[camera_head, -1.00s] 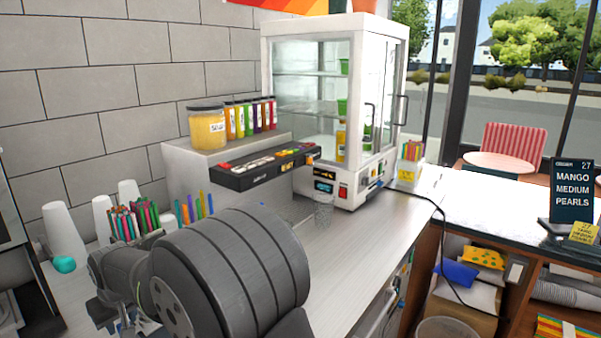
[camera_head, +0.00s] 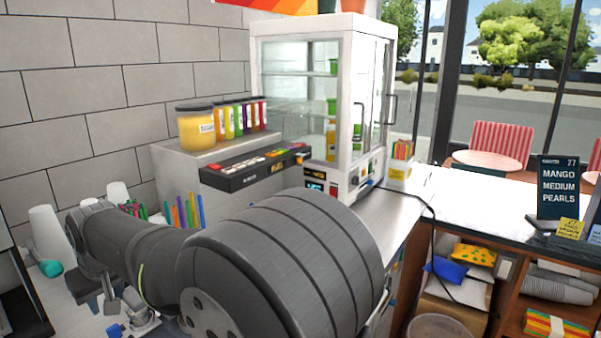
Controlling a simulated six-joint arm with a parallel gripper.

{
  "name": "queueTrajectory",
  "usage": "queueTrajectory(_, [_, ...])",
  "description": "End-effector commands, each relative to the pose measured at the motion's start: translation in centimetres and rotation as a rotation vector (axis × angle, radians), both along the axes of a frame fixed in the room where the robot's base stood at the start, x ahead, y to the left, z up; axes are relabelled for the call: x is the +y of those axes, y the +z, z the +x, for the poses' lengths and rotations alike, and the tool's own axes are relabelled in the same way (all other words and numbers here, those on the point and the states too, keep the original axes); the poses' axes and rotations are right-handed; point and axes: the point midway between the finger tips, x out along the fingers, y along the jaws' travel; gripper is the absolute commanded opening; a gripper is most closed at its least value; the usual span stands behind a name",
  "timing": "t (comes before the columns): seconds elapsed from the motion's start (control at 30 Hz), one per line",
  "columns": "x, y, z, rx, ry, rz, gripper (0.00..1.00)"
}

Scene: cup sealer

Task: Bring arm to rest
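My dark grey arm fills the lower middle of the view, with its large rounded link in front of the counter. The arm reaches left. What looks like my gripper (camera_head: 106,296) hangs below the far end of the arm at lower left, small and partly cut up by other shapes. I cannot tell whether its fingers are open or shut, or whether it holds anything.
Near the arm's far end stand white cup stacks (camera_head: 50,236), coloured pens or straws (camera_head: 187,212) and a teal ball-like item (camera_head: 51,268). Behind are a glass cabinet (camera_head: 320,95), jars (camera_head: 196,127) and a button panel (camera_head: 255,167). The right white counter (camera_head: 485,207) is mostly clear.

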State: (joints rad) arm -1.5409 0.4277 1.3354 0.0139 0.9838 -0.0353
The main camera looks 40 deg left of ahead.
Motion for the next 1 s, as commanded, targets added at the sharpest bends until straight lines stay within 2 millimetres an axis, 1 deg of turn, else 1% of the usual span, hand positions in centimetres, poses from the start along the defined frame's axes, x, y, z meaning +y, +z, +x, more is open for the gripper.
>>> queueTrajectory(0.03, [-0.4, 1.1, 0.0, 0.0, 0.0, 0.005, 0.35])
queueTrajectory(0.33, [-2.7, 6.6, 0.0, 0.0, 0.0, 0.005, 0.35])
queueTrajectory(0.4, [-2.0, 4.5, 0.0, 0.0, 0.0, -0.005, 0.35])
queueTrajectory(1.0, [2.6, -6.7, 0.0, 0.0, 0.0, -0.005, 0.35])
